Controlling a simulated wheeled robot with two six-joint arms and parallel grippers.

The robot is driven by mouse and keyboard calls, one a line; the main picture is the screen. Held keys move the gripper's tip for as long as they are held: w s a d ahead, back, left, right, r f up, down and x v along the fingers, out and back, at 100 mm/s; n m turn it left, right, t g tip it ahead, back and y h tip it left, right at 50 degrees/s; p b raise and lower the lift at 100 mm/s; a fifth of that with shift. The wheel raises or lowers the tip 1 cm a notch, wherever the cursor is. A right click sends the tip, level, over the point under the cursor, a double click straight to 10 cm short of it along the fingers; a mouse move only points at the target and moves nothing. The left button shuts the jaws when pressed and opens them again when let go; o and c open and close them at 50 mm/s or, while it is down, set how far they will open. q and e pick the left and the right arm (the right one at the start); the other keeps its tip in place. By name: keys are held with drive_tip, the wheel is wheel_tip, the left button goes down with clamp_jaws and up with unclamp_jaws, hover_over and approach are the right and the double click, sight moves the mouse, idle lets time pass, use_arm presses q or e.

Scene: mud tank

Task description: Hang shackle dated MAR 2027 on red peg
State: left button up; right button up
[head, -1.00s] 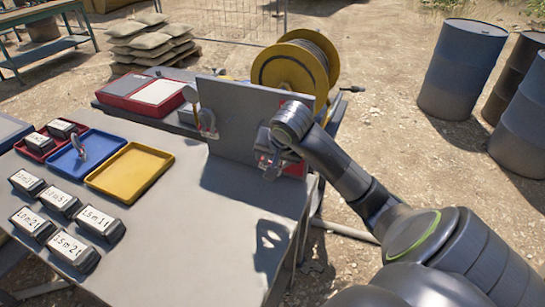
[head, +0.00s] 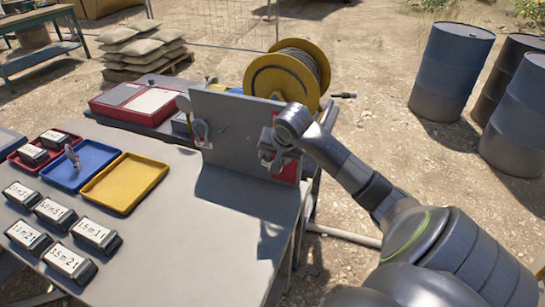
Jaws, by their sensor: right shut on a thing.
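My right gripper (head: 268,148) is in front of the right part of a grey upright board (head: 233,122). It is shut on a grey metal shackle (head: 275,163), whose lower part shows just below the jaws. A red patch (head: 290,173) on the board shows behind and right of it. The red peg itself is hidden by the gripper, so I cannot tell whether the shackle touches it. Any date on the shackle is too small to read. Another shackle (head: 201,135) hangs at the board's left part. A third shackle (head: 73,157) is in the blue tray (head: 95,161). My left gripper is not in view.
A yellow tray (head: 125,183) is empty. A red tray (head: 47,140) holds dark labelled blocks, and several more blocks (head: 95,232) stand at the table's front left. A yellow hose reel (head: 283,75) stands behind the board. The table (head: 190,240) is clear before the board.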

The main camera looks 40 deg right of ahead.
drive_tip(key=shift+w+d+f+b, duration=0.35)
drive_tip(key=shift+d+b, duration=0.3)
drive_tip(key=shift+b, duration=0.1)
drive_tip(key=shift+w+d+f+b, duration=0.3)
drive_tip(key=shift+w+d+b, duration=0.05)
drive_tip(key=shift+d+b, duration=0.35)
drive_tip(key=o, duration=1.2)
drive_tip(key=shift+c, duration=0.2)
